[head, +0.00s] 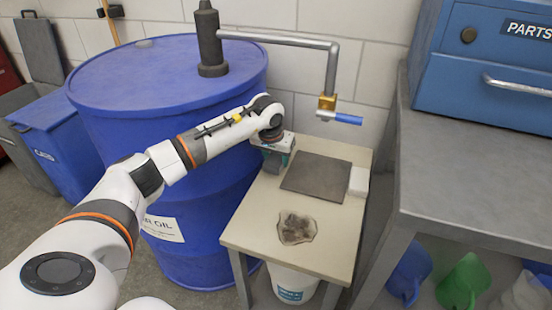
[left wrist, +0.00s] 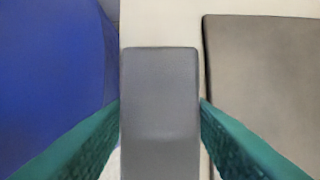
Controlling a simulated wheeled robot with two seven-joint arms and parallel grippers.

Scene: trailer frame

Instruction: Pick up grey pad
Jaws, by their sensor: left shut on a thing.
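My left gripper (head: 274,158) reaches down at the back left of the small beige table (head: 345,228). Its green fingers are shut on the grey pad (left wrist: 160,115), a narrow block with rounded corners. In the left wrist view the pad stands between the fingers, touched on both sides. In the head view the pad (head: 271,166) shows only partly under the gripper, at the table's left edge. I cannot tell whether it touches the table. My right gripper is not in view.
A dark flat mat (head: 315,177) lies just right of the pad, with a white block (head: 358,181) beyond it. A crumpled stained cloth (head: 297,228) lies in front. A blue drum (head: 165,75) stands close left. A tap (head: 327,100) overhangs the table.

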